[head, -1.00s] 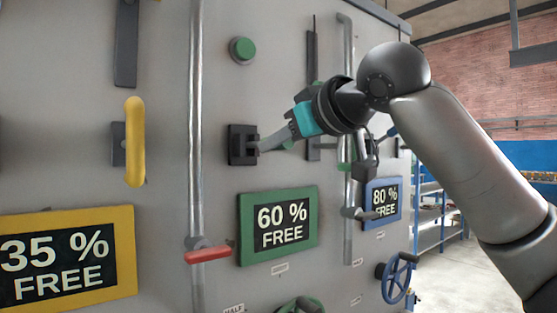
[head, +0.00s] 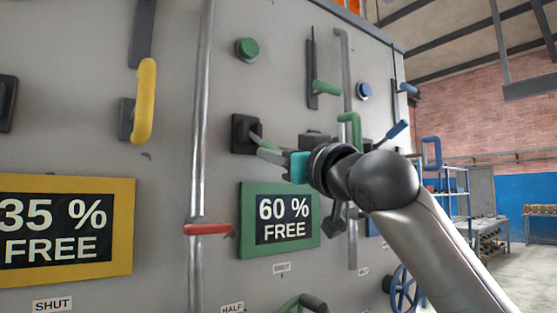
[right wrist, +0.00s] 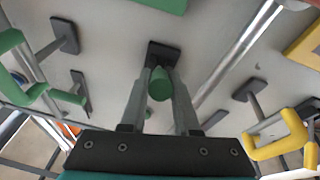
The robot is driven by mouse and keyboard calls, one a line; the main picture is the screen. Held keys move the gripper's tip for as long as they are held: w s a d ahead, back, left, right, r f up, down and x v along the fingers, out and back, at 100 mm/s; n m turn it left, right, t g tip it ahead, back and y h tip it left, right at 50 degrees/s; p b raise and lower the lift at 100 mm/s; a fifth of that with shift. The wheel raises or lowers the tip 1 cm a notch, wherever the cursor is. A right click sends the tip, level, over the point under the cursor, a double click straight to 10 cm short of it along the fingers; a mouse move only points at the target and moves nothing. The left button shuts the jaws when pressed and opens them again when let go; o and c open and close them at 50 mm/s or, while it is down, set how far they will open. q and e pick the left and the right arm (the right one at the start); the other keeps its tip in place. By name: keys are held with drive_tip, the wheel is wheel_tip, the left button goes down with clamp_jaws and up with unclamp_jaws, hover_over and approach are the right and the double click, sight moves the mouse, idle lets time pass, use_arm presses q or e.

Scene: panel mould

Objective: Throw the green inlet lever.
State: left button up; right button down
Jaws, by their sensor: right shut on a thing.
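The green inlet lever is on the grey panel, on a black square mount (head: 242,134) above the green-framed "60 % FREE" sign (head: 284,216). In the right wrist view its green grip (right wrist: 160,84) sits between my two fingers, with the dark mount (right wrist: 163,54) behind it. My right gripper (head: 265,149) is shut on the lever, just in front and to the right of the mount. My gripper partly covers the lever in the head view, so its exact tilt is hard to tell. My left gripper is not in view.
Nearby on the panel are a yellow handle (head: 146,102), a green button (head: 247,48), a green-gripped slot lever (head: 327,88), a green hooked handle (head: 352,131) and a red lever (head: 206,229) on a vertical pipe (head: 202,120). A blue handwheel (head: 400,289) is low right.

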drive_tip(key=shift+f, duration=0.1)
idle(0.4)
drive_tip(key=c, duration=0.6)
unclamp_jaws()
drive_tip(key=shift+c, duration=0.2)
drive_tip(key=b+v, duration=0.2)
drive_tip(key=v, duration=1.3)
drive_tip(key=shift+f, duration=0.3)
